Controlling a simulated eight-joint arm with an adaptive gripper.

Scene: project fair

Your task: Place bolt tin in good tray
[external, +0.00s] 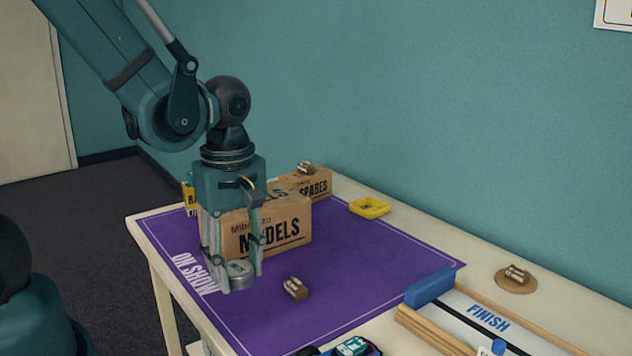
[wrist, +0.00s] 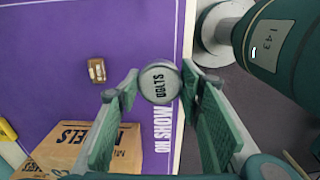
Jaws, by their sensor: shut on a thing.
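The bolt tin (external: 239,268) is a small round grey tin, and its lid lettering shows in the wrist view (wrist: 159,82). My gripper (external: 241,274) is shut on it, with one finger on each side. The tin is over the left part of the purple mat, near the ON SHOW lettering; I cannot tell if it touches the mat. A small yellow tray (external: 370,207) lies at the mat's far right edge, well apart from my gripper. Its label is too small to read, so I cannot tell if it is the good tray.
A cardboard MODELS box (external: 285,228) stands between my gripper and the yellow tray, with a SPARES box (external: 315,184) behind it. A small brown block (external: 295,288) lies on the mat (external: 345,270). A FINISH track (external: 490,317) with a blue block is at the right.

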